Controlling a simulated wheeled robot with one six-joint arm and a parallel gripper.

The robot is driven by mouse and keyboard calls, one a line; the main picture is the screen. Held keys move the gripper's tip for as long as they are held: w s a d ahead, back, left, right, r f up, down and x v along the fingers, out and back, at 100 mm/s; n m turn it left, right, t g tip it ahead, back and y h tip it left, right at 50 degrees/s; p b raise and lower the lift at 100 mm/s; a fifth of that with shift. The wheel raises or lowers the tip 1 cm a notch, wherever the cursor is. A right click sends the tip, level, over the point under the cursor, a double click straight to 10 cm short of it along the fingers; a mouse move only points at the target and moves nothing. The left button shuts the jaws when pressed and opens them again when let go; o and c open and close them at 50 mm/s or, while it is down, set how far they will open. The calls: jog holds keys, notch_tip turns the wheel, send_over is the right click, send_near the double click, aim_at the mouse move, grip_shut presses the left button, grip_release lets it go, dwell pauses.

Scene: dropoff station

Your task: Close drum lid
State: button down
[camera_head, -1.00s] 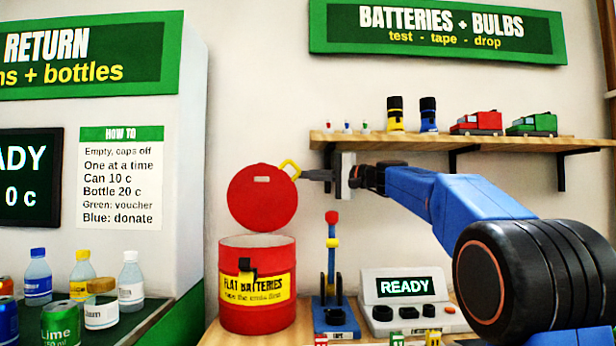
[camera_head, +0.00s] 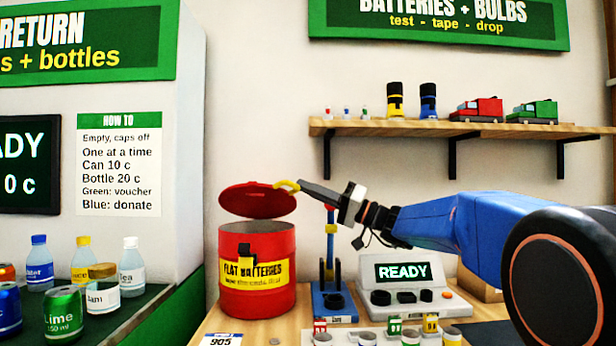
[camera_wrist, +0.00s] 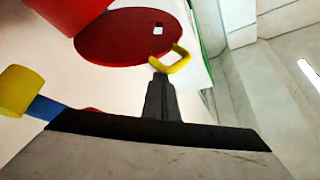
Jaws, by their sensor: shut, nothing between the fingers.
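The red drum (camera_head: 257,290) with the yellow "FLAT BATTERIES" label stands at the left end of the wooden counter. Its red lid (camera_head: 257,202) is hinged at the back and tilted partly open above the rim, with a gap at the front. The lid's yellow loop handle (camera_head: 287,185) is at its right edge. My gripper (camera_head: 303,184) is shut, with its tips at the handle. In the wrist view the lid (camera_wrist: 125,38) lies ahead, and the fingertips (camera_wrist: 160,72) touch or nearly touch the yellow handle (camera_wrist: 175,60); nothing is between the fingers.
A blue stand with a red-topped post (camera_head: 331,260) is right of the drum, under my arm. A tester marked READY (camera_head: 410,285) and several small batteries stand further right. The shelf (camera_head: 400,128) is above. Bottles and cans stand on the left counter.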

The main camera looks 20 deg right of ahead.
jog(key=s+f+n+g+y, duration=0.2)
jog(key=f+n, duration=0.3)
jog(key=f, duration=0.4)
jog(key=shift+s+a+f, duration=0.4)
jog(key=shift+s, duration=0.15)
jog(key=shift+f, duration=0.1)
notch_tip(320, 180, up, 4)
jog(key=r, duration=0.1)
jog(key=w+v, duration=0.1)
jog(key=v, duration=0.9)
jog(key=shift+w+d+f, duration=0.2)
jog(key=shift+d+f, duration=0.3)
jog(key=shift+d, duration=0.05)
